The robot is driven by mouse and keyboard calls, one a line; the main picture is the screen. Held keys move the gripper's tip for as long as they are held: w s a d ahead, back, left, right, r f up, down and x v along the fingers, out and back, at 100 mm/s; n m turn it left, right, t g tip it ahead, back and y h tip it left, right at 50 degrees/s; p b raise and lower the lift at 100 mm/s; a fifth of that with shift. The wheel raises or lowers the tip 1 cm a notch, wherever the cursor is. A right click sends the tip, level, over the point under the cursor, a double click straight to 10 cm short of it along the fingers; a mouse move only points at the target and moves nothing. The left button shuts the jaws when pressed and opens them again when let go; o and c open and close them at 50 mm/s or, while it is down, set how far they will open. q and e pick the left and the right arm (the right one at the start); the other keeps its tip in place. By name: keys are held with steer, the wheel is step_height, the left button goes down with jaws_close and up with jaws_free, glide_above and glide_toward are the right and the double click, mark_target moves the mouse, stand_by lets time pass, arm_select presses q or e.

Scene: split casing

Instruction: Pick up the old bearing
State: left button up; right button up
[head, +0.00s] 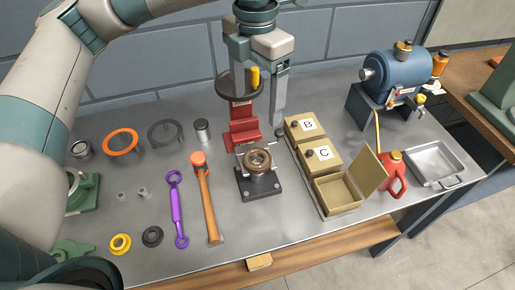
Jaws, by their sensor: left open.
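A brownish, worn-looking ring (257,160), which looks like the old bearing, sits in a metal housing (262,178) on a dark square base (248,190) at the middle of the bench. My left gripper (260,98) hangs above and behind it, pointing down, with its grey fingers apart. I see nothing held between them. The gripper is clear of the ring and partly covers a red stand (241,130) with a dark round plate and a yellow piece. My right gripper is not in view.
Right of the housing are boxes B (307,126) and C (322,155) and an open box (338,194). A red can (391,172) and metal tray (436,162) stand farther right. A hammer (207,200) and purple wrench (177,212) lie left.

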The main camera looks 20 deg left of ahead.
arm_select(q)
steer(key=shift+s+d+r, duration=0.1)
steer(key=shift+s, duration=0.15)
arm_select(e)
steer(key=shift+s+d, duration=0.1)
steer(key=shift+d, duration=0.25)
arm_select(q)
step_height(320, 180, down, 12)
steer(key=p, duration=0.5)
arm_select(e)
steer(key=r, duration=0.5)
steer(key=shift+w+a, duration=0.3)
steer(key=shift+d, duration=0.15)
